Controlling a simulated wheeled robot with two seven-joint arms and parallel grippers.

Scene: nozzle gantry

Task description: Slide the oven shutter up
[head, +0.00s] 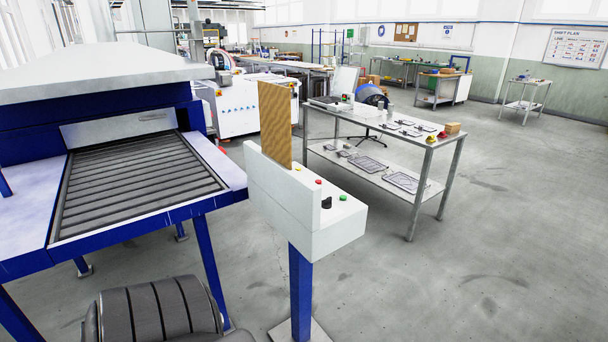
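The oven stands at the left, with a pale grey hood (95,68) over a blue body (50,138). A pale metal plate with a small label, which looks like the oven shutter (118,128), hangs at the oven mouth. Its lower edge is close to the far end of the grey slatted conveyor (135,182). I cannot tell whether any gap is left under it. Neither of my grippers is in view.
A white control box (335,230) with buttons stands on a blue post (301,290) right of the conveyor, with a tan upright panel (275,125) behind it. A metal table (385,135) with small parts stands beyond. The floor at right is clear.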

